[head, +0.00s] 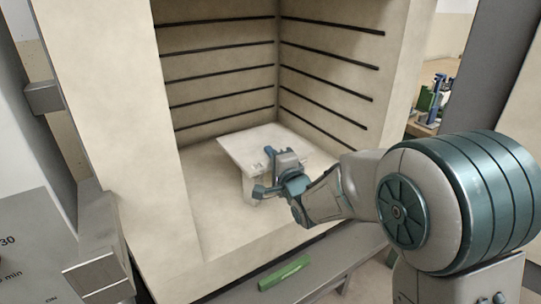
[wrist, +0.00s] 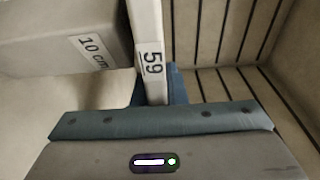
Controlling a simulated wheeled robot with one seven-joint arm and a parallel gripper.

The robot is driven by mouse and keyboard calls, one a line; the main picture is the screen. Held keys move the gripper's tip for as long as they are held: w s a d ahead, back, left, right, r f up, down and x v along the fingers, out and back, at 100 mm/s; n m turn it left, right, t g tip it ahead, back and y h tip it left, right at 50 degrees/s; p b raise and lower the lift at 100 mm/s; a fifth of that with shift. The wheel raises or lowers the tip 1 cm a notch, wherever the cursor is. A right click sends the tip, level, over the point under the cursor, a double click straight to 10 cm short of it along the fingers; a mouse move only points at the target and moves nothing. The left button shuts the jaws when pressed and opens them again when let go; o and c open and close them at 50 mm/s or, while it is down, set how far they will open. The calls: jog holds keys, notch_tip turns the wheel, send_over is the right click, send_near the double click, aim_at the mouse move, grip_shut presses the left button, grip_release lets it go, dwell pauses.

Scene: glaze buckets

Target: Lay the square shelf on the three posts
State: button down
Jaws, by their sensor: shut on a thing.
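The square shelf (head: 250,145) is a pale flat slab inside the kiln, near the floor. In the wrist view the shelf (wrist: 148,30) is edge-on, with "59" on its edge. My gripper (head: 266,172) is shut on its near edge; in the wrist view blue fingers (wrist: 156,90) lie on both sides of it. A pale post (head: 249,187) shows under the near edge. A post (wrist: 50,42) marked "10 cm" is close beside the shelf in the wrist view. I cannot tell whether shelf and posts touch. The other posts are hidden by the shelf.
The kiln walls (head: 225,55) have dark horizontal grooves and stand close behind and right of the shelf. The kiln floor (head: 205,205) is bare at left and front. A green bar (head: 285,272) lies outside, before the kiln's front edge.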

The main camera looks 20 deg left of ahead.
jog(key=shift+f+b, duration=0.2)
jog(key=shift+b, duration=0.25)
jog(key=c, duration=1.9)
grip_release()
jog(key=shift+f, duration=0.25)
jog(key=o, duration=0.4)
jog(key=shift+o, duration=0.2)
jog(key=shift+r, duration=0.2)
